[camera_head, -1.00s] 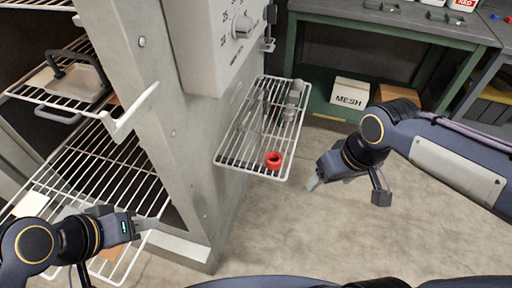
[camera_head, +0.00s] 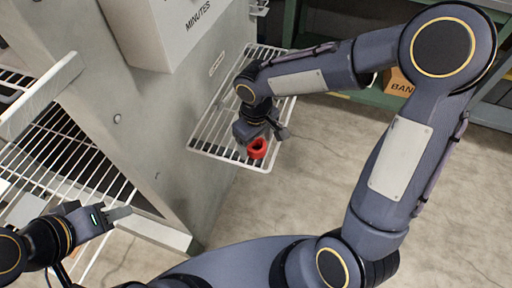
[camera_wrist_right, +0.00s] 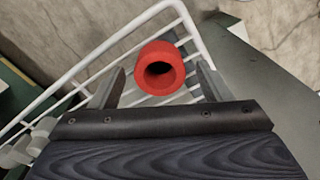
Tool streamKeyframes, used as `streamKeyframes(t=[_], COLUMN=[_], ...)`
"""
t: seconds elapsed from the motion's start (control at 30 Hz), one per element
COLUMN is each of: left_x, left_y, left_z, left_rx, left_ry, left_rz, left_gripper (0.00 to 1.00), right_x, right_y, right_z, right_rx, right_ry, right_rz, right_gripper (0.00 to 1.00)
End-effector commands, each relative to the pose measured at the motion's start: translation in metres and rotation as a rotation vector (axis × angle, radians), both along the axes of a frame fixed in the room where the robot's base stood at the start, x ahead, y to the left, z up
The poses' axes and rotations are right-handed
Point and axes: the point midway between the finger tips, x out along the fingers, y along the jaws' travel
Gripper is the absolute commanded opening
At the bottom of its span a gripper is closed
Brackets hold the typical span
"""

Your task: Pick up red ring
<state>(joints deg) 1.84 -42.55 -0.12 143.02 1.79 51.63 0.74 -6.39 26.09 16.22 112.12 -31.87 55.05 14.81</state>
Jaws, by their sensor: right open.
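The red ring (camera_head: 258,148) sits on the white wire shelf (camera_head: 205,137) near its front edge. In the right wrist view the ring (camera_wrist_right: 160,69) lies between and just beyond the two fingertips of my right gripper (camera_wrist_right: 160,82), on the wire shelf's bars. My right gripper is open, and no contact with the ring shows. In the head view my right gripper (camera_head: 256,140) is above and beside the ring, and its fingers are partly hidden by the wrist. My left gripper (camera_head: 118,214) is at the lower left, far from the ring; its finger gap is not clear.
A grey cabinet (camera_head: 160,130) stands left of the shelf, with wire racks (camera_head: 60,160) inside. Pale grey cylindrical parts (camera_wrist_right: 38,135) lie on the shelf in the right wrist view. A cardboard box (camera_head: 400,84) stands at the back right. The floor at front right is clear.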

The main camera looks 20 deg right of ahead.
Motion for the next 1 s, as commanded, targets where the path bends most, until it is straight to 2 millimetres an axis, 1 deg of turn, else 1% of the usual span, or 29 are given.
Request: streamKeyframes(t=[0.03,0.1,0.37,0.73,0.77,1.0], left_x=[0.0,0.0,0.0,0.0,0.0,0.0], left_y=[0.0,0.0,0.0,0.0,0.0,0.0], left_z=[-0.0028,-0.0034,-0.003,-0.003,-0.003,-0.0027], left_rx=[0.0,0.0,0.0,0.0,0.0,0.0], left_ry=[0.0,0.0,0.0,0.0,0.0,0.0], left_rz=[0.0,0.0,0.0,0.0,0.0,0.0], left_gripper=[0.36,0.36,0.36,0.36,0.36,0.36], right_x=[-0.0007,-0.0005,-0.0004,-0.0003,-0.0001,0.0], right_y=[-0.0005,-0.0003,-0.0004,-0.0005,-0.0004,-0.0004], right_z=[-0.0079,-0.0124,-0.0132,-0.013,-0.0128,-0.0117], right_rx=[-0.001,-0.001,0.0,0.0,0.0,0.0], right_ry=[0.003,0.002,0.0,0.0,-0.001,-0.001], right_rz=[0.001,0.001,0.0,0.0,0.0,0.0], right_gripper=[0.72,0.72,0.72,0.23,0.21,0.21])
